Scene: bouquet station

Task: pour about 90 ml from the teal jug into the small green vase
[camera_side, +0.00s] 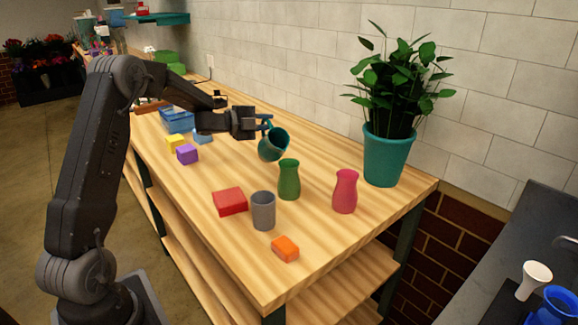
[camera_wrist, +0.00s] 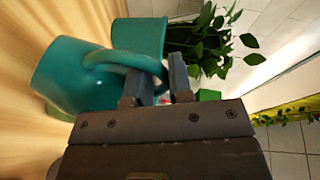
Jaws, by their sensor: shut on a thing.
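The teal jug (camera_side: 272,146) hangs above the wooden table in the side view, tilted with its mouth toward the green vase. My gripper (camera_side: 264,124) is shut on the jug's handle. In the wrist view the jug (camera_wrist: 75,78) fills the left, and my gripper's fingers (camera_wrist: 163,85) are at its looped handle. The small green vase (camera_side: 289,180) stands upright on the table, just below and right of the jug in the side view. I cannot see any liquid stream or the level in the jug or vase.
A pink vase (camera_side: 345,191), a grey cup (camera_side: 263,211), a red block (camera_side: 230,202) and an orange block (camera_side: 285,249) stand near the green vase. A teal pot with a plant (camera_side: 384,160) stands at the back right. Purple block (camera_side: 187,154) lies left.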

